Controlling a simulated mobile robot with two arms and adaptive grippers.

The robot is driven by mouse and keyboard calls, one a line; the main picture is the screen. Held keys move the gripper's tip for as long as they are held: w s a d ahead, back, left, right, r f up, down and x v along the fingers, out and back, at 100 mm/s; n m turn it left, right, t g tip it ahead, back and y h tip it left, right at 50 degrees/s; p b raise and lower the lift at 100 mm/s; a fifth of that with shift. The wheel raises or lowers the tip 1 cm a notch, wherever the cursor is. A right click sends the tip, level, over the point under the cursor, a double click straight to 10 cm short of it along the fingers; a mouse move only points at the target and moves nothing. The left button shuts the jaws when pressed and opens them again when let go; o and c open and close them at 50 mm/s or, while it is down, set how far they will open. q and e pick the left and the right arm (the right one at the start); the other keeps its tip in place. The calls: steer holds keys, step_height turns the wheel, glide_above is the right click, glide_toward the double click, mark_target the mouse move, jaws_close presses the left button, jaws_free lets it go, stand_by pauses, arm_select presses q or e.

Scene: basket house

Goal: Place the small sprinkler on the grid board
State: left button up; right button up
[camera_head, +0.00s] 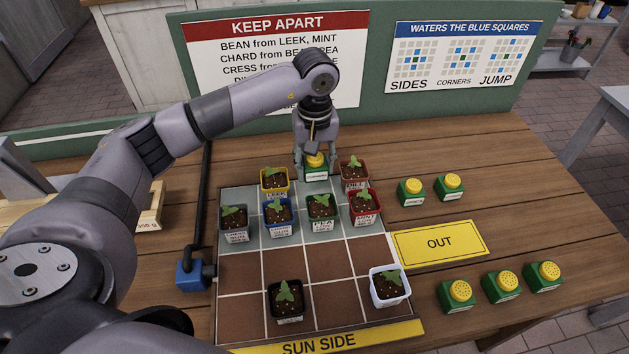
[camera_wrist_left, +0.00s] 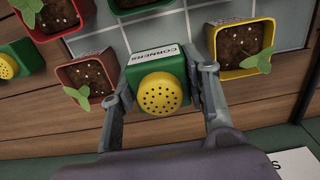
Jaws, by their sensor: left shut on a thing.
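A small green sprinkler with a yellow perforated cap (camera_head: 315,161) is between the fingers of my left gripper (camera_head: 316,165) at the far row of the grid board. In the left wrist view the sprinkler (camera_wrist_left: 158,92) reads CORNERS, and the fingers of my left gripper (camera_wrist_left: 160,100) are shut on its sides. It is between a yellow pot (camera_head: 274,180) labelled LEEK and a dark red pot (camera_head: 353,172). I cannot tell whether its base touches the board. The grid board (camera_head: 240,265) has grey-green far squares and brown near squares. My right gripper is not in view.
Several potted seedlings, such as a white pot (camera_head: 389,286) and a black pot (camera_head: 286,301), stand on the board. More sprinklers, including one at the right (camera_head: 411,192), stand near the yellow OUT card (camera_head: 439,243). A green sign board (camera_head: 380,60) rises behind.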

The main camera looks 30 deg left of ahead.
mark_target(315, 192)
arm_select(q)
steer(key=shift+f, duration=0.9)
step_height(315, 192, down, 4)
steer(key=shift+s+p, duration=0.1)
steer(key=shift+p, duration=0.25)
steer(key=shift+f, duration=0.25)
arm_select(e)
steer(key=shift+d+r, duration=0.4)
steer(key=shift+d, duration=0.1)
arm_select(q)
steer(key=shift+f+b, duration=0.15)
steer(key=shift+b, duration=0.15)
steer(key=o, duration=1.3)
steer(key=shift+c, duration=0.2)
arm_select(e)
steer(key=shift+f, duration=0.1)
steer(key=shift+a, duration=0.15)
